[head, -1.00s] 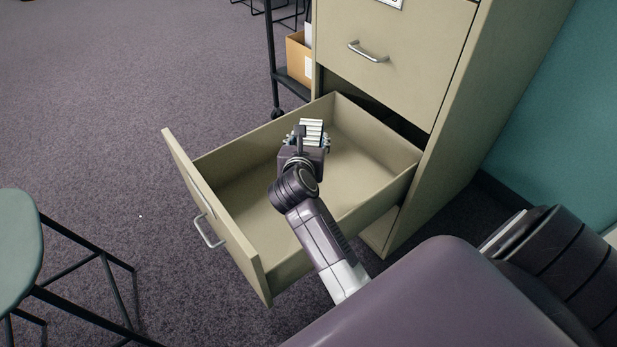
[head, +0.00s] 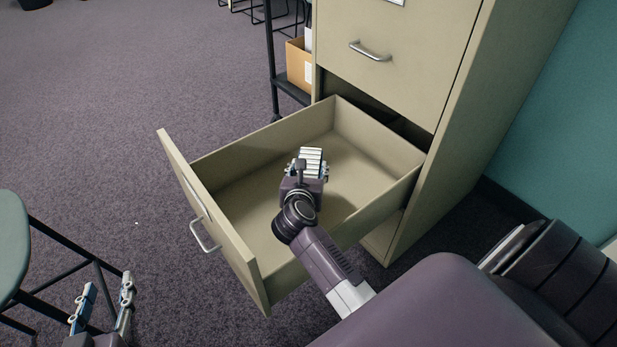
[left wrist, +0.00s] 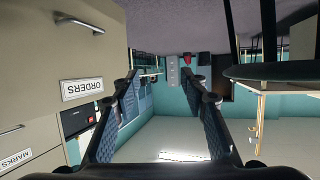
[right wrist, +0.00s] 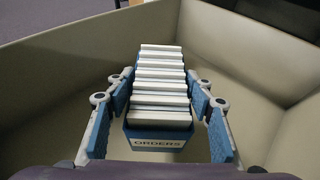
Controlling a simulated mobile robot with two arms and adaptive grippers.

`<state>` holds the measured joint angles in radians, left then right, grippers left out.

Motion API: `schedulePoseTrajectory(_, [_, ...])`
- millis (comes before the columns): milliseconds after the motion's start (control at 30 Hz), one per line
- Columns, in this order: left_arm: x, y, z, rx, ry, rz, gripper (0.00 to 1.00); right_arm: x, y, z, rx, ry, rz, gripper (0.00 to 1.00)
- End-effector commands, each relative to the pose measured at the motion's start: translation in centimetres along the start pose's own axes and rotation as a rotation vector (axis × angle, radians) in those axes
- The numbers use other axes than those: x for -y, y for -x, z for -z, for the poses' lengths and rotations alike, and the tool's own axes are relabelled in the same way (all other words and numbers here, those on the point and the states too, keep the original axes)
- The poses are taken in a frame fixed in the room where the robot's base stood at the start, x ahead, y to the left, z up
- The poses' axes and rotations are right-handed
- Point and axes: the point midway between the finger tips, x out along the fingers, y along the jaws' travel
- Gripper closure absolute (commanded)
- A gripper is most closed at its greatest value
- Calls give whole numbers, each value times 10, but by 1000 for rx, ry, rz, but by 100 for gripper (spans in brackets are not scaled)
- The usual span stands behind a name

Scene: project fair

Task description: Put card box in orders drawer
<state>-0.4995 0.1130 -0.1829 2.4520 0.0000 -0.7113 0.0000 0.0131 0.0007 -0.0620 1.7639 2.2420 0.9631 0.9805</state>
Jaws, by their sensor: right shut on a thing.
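The card box (right wrist: 155,140) is a blue box labelled ORDERS, packed with a row of white cards. It also shows in the head view (head: 312,158). My right gripper (head: 309,168) is shut on its sides, holding it upright inside the open orders drawer (head: 232,237). The drawer walls (right wrist: 55,75) surround it in the right wrist view; whether the box touches the drawer floor I cannot tell. My left gripper (head: 105,290) is open and empty, outside the drawer at the lower left. An ORDERS label (left wrist: 82,88) shows on a drawer front in the left wrist view.
The beige cabinet (head: 480,120) stands behind the drawer, with a closed drawer (head: 400,60) above. A green-topped stool (head: 12,245) is at the left. A black cart with a cardboard box (head: 297,62) stands behind. The rest of the drawer is empty.

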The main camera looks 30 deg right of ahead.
Motion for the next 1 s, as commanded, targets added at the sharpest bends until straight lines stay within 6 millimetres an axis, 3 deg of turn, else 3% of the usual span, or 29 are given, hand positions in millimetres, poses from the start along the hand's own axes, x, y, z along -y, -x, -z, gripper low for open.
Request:
schedulePoseTrajectory(300, [-8, 0, 60, -271, 3, -17, 60, 0, -11, 26, 2, 1, -1, 86])
schedulePoseTrajectory(400, [-9, 2, 71, -318, 3, -19, 60, 0, -12, 29, 2, 1, -1, 86])
schedulePoseTrajectory(1000, [-10, 6, 82, -370, 4, -22, 60, 0, -14, 32, 2, 0, -1, 86])
